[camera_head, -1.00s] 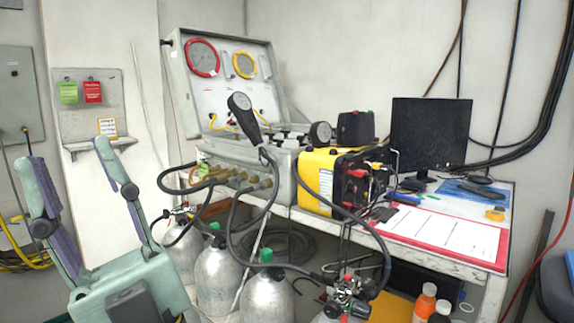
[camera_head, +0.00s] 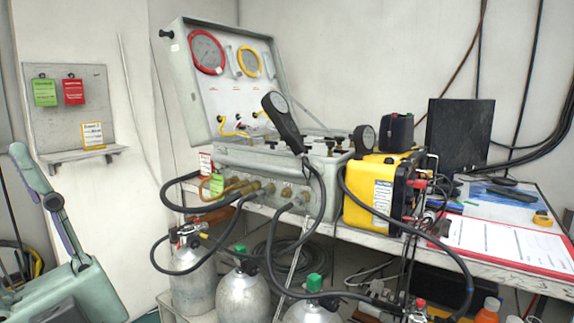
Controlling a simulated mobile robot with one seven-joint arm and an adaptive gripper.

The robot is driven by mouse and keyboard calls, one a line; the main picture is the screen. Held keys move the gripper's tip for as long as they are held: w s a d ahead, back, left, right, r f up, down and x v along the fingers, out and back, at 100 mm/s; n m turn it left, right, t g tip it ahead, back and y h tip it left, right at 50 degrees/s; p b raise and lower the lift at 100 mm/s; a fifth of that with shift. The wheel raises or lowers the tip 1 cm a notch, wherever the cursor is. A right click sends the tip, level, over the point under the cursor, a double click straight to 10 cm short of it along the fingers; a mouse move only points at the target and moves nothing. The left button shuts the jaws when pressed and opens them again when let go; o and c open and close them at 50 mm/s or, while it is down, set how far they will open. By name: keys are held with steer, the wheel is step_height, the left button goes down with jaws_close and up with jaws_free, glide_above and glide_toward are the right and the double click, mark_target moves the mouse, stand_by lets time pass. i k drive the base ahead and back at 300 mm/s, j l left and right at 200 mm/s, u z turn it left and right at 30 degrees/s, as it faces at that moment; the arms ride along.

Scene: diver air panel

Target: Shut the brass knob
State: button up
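Several brass fittings (camera_head: 287,192) line the front of the grey air panel case (camera_head: 255,160), low on its face. They are small, and I cannot tell for sure which one is the brass knob or how far it is turned. Black hoses cross in front of some of them. My gripper (camera_head: 38,180), pale green with purple pads, is at the lower left, well away from the panel. One finger shows, tilted up and left; the other is outside the picture. Open space shows beside the visible finger, and nothing is held in view.
A yellow-and-black unit (camera_head: 372,195) stands right of the panel on the bench. Grey cylinders (camera_head: 242,293) with green tops stand below the panel's front. Black hoses (camera_head: 330,290) loop out ahead of the bench. A wall shelf (camera_head: 75,153) is at the left.

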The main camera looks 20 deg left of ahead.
mark_target(228, 181)
steer(key=j, duration=1.55)
steer(key=i+j, duration=0.1)
steer(key=j, duration=0.2)
steer(key=i+j+u, duration=0.1)
steer(key=j, duration=0.2)
steer(key=i+j, duration=0.15)
steer(key=j+u, duration=0.05)
steer(key=j, duration=0.05)
